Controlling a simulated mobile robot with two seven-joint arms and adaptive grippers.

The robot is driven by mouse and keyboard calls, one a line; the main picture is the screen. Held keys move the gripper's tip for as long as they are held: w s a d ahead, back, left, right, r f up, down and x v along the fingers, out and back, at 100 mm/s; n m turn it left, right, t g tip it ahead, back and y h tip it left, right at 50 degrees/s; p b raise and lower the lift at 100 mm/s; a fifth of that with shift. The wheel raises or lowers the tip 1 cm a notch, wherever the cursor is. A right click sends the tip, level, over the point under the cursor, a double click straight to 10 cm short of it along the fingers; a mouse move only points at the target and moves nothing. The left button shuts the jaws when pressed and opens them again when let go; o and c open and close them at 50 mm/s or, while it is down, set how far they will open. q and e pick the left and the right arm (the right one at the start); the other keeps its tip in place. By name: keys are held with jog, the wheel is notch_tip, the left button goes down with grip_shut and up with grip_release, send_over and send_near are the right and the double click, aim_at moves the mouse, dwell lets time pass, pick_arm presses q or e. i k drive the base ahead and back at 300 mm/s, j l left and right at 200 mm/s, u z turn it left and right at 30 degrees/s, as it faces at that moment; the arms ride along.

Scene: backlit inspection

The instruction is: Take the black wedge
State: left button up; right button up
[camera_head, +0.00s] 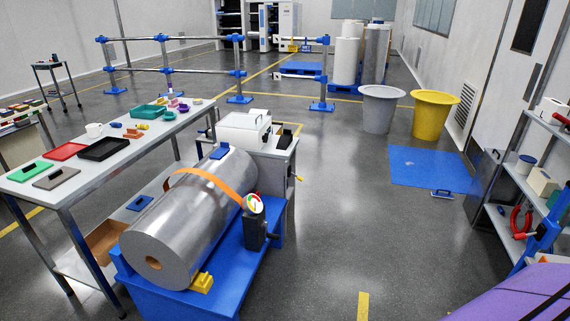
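I cannot make out a black wedge for certain. A large silver roll (185,225) with an orange strap (208,182) lies on a blue stand (180,301). A yellow wedge-like block (202,283) sits against the roll's near lower right side. A black upright box (255,228) with a round coloured dial (254,204) on top stands at the right side of the stand. The far underside of the roll is hidden. Neither of my grippers is in view.
A long table (40,203) at left holds trays, including a black tray (104,149). A white machine (244,127) stands behind the roll. Grey (380,109) and yellow (434,114) bins and a blue mat (430,167) are beyond. Shelves (520,180) line the right. The centre-right floor is clear.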

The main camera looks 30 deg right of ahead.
aim_at(286, 138)
jog(key=i+l, duration=0.1)
jog(key=l, duration=0.4)
jog(key=i+l, duration=0.1)
jog(key=l, duration=0.4)
jog(key=i+l, duration=0.1)
jog(key=l, duration=0.45)
jog(key=i+l, duration=0.15)
jog(key=l, duration=0.35)
jog(key=i+l, duration=0.1)
jog(key=l, duration=0.4)
jog(key=i+l, duration=0.1)
jog(key=l, duration=0.4)
jog(key=i+l, duration=0.1)
jog(key=l, duration=0.4)
jog(key=i+l, duration=0.1)
jog(key=l, duration=0.45)
